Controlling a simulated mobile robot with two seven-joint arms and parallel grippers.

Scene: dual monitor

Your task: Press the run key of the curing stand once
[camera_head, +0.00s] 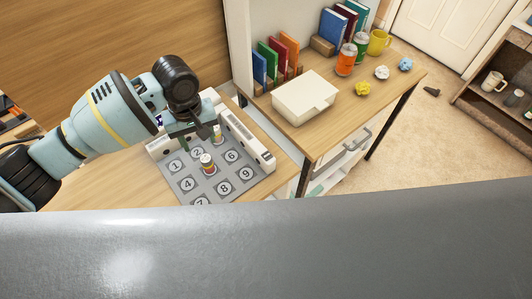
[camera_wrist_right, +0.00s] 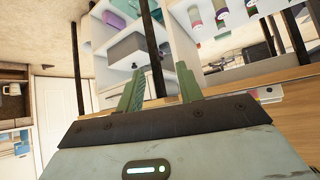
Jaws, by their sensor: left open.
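A white stand (camera_head: 248,143) with a grey mat of numbered places (camera_head: 215,184) sits on the wooden desk at centre left in the head view; I take it as the curing stand. A small vial with a yellow and red label (camera_head: 207,164) stands near the mat's middle. My left gripper (camera_head: 203,137) is open, over the back of the stand, and covers part of it. A small grey upright piece (camera_head: 217,131) shows beside its fingers; I cannot tell what it is. I cannot make out the run key. My right gripper (camera_wrist_right: 158,90) is open and empty in the right wrist view.
A second desk (camera_head: 345,112) to the right holds a white box (camera_head: 304,97), books (camera_head: 275,58), cans (camera_head: 346,59), a yellow mug (camera_head: 378,41) and crumpled paper balls (camera_head: 382,72). A brown shelf (camera_head: 495,105) stands far right. The right wrist view shows white shelving (camera_wrist_right: 180,48) beyond the fingers.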

